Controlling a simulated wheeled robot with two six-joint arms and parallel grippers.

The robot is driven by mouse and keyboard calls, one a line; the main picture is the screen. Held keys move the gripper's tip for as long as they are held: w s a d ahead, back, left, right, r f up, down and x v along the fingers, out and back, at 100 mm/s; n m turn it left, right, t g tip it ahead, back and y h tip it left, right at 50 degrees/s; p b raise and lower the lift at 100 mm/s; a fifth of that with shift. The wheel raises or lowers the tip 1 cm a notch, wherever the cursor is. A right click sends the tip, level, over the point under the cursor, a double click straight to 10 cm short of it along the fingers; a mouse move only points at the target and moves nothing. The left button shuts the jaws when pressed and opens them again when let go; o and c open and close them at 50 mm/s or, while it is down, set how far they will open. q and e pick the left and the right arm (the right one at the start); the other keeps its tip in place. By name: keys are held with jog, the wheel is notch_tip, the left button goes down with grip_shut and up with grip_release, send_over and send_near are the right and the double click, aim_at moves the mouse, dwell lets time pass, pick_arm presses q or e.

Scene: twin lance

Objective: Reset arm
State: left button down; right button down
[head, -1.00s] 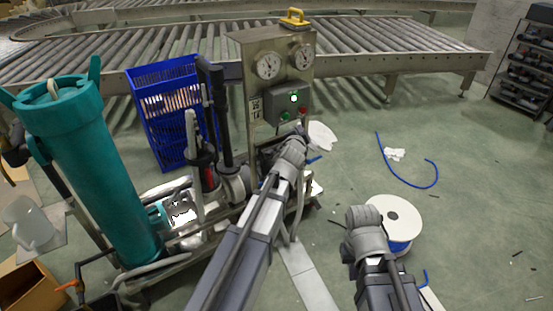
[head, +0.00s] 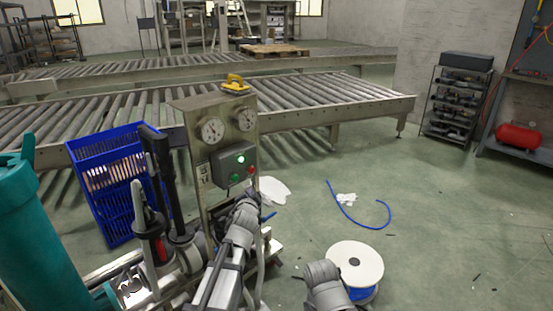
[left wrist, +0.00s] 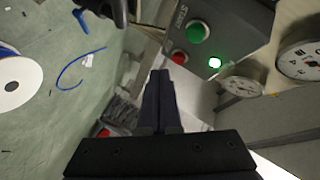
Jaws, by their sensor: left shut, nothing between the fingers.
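My left arm reaches up to the front of a grey control box (head: 228,163) on the gauge panel, just below its buttons. My left gripper (left wrist: 160,78) shows in the left wrist view with its dark fingers together and nothing between them. Past its tips are a red button (left wrist: 179,57), a green button (left wrist: 198,32) and a lit green lamp (left wrist: 215,62); no contact is visible. In the head view the lamp (head: 240,159) also glows green. My right arm shows at the bottom centre, its gripper hidden there. A dark part at the wrist view's top edge is unclear.
A blue crate (head: 118,190) and a teal cylinder (head: 35,240) stand left of the panel. A white cable reel (head: 338,258) and a blue cable piece (head: 385,222) lie on the floor at right. A roller conveyor (head: 300,102) runs behind. The right floor is mostly clear.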

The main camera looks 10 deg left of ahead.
pick_arm(q)
jog(key=s+d+f+n+g, duration=0.2)
jog(key=s+d+f+g, duration=0.25)
jog(key=s+f, duration=0.4)
jog(key=s+d+f+n+g, duration=0.3)
jog(key=s+d+f+g, duration=0.15)
jog(key=s, duration=0.65)
jog(key=s+d+f+n+g, duration=0.1)
jog(key=s+d+g, duration=0.15)
jog(key=s, duration=0.55)
jog(key=s+d+f+g, duration=0.15)
jog(key=s+g, duration=0.25)
jog(key=s, duration=0.4)
notch_tip(320, 180, up, 30)
jog(key=p, duration=3)
jog(key=shift+h+p, duration=0.3)
jog(key=shift+h, duration=0.1)
jog(key=shift+w+f+t, duration=0.1)
jog(key=shift+t, duration=0.15)
